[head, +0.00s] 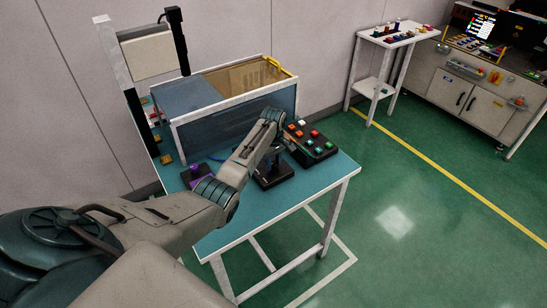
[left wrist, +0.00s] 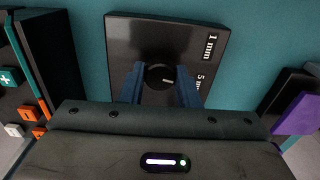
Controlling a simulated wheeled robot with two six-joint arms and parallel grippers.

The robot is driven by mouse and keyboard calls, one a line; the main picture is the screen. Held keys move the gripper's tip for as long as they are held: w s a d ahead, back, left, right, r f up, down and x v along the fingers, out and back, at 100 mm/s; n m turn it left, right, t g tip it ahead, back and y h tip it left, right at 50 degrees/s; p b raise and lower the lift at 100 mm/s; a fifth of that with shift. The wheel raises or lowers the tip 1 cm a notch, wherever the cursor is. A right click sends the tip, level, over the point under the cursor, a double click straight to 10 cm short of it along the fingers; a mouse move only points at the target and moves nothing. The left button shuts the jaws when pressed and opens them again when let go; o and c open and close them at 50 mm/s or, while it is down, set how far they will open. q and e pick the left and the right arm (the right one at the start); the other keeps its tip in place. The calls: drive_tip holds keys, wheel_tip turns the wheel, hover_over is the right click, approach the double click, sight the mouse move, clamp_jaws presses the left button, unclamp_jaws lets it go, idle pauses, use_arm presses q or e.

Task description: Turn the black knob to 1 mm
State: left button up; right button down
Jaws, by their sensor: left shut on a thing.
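The black knob (left wrist: 157,77) sits on a black box (left wrist: 140,36) with white labels reading "1 mm" and "5 mm" at its right side in the left wrist view. A short pale mark on the knob points to the right, roughly toward the "5 mm" label. My left gripper (left wrist: 161,82) has its two blue fingers shut on the knob, one on each side. In the head view the black box (head: 273,181) stands on the teal table (head: 235,220), and my left arm hides the knob. My right gripper is not in view.
A black panel with coloured buttons (head: 311,145) stands right of the box. A dark base with a purple knob (head: 195,172) stands left of it. A large blue-grey case (head: 235,100) stands behind. The table's front right area is clear.

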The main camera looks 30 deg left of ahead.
sight(273, 163)
use_arm(q)
drive_tip(key=n+p, duration=0.2)
drive_tip(key=n, duration=0.1)
drive_tip(key=n+p, duration=0.1)
drive_tip(key=shift+r, duration=0.25)
drive_tip(key=n+p, duration=0.1)
drive_tip(key=n, duration=0.1)
drive_tip(key=shift+n, duration=0.3)
drive_tip(key=shift+f+n, duration=0.1)
drive_tip(key=shift+n, duration=0.4)
drive_tip(key=shift+a+n, duration=0.1)
drive_tip(key=shift+n, duration=0.2)
drive_tip(key=shift+w, duration=0.1)
drive_tip(key=o, duration=1)
drive_tip(key=shift+c, duration=0.2)
wheel_tip(273, 163, up, 11)
drive_tip(key=b, duration=0.1)
drive_tip(key=shift+f, duration=0.15)
